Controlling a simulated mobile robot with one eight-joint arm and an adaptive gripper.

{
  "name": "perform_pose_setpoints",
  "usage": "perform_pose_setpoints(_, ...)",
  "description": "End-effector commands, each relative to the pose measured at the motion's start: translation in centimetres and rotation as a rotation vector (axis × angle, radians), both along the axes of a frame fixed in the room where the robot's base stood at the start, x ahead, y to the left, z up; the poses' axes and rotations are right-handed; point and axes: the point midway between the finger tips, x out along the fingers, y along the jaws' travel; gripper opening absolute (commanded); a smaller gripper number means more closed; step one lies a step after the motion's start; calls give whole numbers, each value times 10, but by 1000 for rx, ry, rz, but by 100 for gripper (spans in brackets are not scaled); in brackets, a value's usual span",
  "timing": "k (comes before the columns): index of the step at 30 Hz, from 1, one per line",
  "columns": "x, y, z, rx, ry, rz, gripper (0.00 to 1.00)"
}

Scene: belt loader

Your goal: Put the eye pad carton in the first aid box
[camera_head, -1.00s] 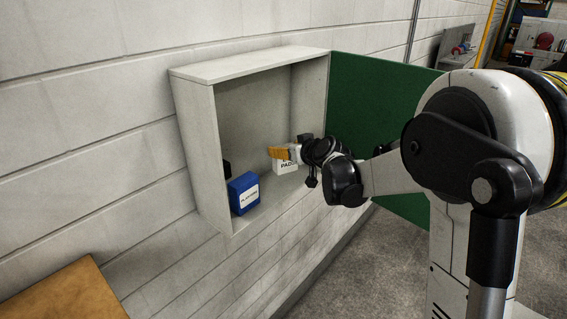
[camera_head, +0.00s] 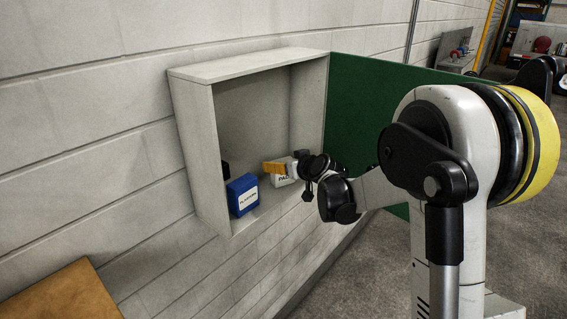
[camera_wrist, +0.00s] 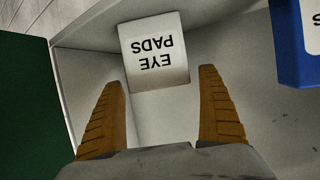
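The eye pad carton (camera_wrist: 153,50) is a white box with black EYE PADS lettering, upside down in the wrist view. In the head view, the carton (camera_head: 284,181) sits low inside the open grey first aid box (camera_head: 199,140), towards the door side. My gripper (camera_wrist: 162,78) is open. Its two orange fingers are spread wider than the carton, with a clear gap on the right side in the wrist view. The carton lies at and just beyond the fingertips. In the head view, my gripper (camera_head: 274,168) reaches into the box and partly covers the carton; its underside contact is hidden.
A blue carton (camera_head: 243,194) stands in the box's left part, with a dark item (camera_head: 225,169) behind it. The green door (camera_head: 350,115) is swung open on the right. A brown surface (camera_head: 65,295) lies at lower left.

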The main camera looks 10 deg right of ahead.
Motion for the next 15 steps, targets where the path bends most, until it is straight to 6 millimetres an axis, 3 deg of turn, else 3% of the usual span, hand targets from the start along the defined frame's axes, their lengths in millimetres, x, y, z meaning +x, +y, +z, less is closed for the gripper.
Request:
perform_pose_setpoints(8,-1,0,5,0,0,0,88)
perform_pose_setpoints(15,-43,-11,23,0,0,-3,88)
